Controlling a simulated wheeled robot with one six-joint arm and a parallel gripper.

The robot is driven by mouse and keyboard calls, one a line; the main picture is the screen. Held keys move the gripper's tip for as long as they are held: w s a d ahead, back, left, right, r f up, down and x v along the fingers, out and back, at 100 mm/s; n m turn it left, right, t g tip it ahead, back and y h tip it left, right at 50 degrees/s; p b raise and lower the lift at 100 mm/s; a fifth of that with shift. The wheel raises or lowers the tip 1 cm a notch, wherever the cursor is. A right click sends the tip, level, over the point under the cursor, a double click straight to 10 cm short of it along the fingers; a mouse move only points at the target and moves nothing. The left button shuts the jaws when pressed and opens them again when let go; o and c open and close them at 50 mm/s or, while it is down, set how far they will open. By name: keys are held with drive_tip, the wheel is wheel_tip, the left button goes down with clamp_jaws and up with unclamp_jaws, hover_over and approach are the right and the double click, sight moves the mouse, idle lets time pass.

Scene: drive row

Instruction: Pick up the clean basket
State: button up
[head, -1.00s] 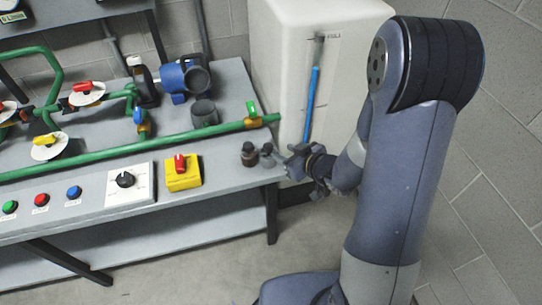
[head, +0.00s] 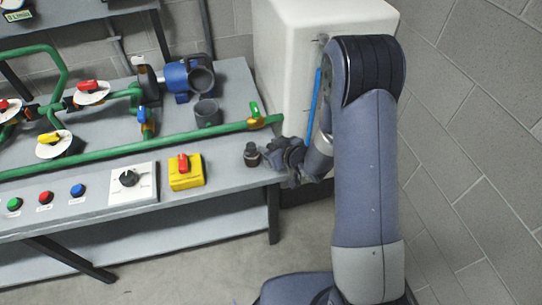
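I cannot tell for sure which thing is the clean basket. A small dark brown cylinder with a narrower top (head: 252,155) stands upright near the right end of the grey bench. A dark grey open cup-like cylinder (head: 207,114) stands farther back, behind the green pipe. My gripper (head: 268,155) is just right of the brown cylinder, at about its height. Its fingers are small and dark, so I cannot see whether they touch the cylinder or how far they are open.
A green pipe with a green-handled valve (head: 257,115) runs behind the brown cylinder. A yellow box with a red switch (head: 186,171) and a white dial panel (head: 132,184) lie to the left. A blue housing (head: 188,79) is at the back. A white cabinet (head: 290,65) stands right.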

clamp_jaws()
idle(0.3)
drive_tip(key=shift+r, duration=0.1)
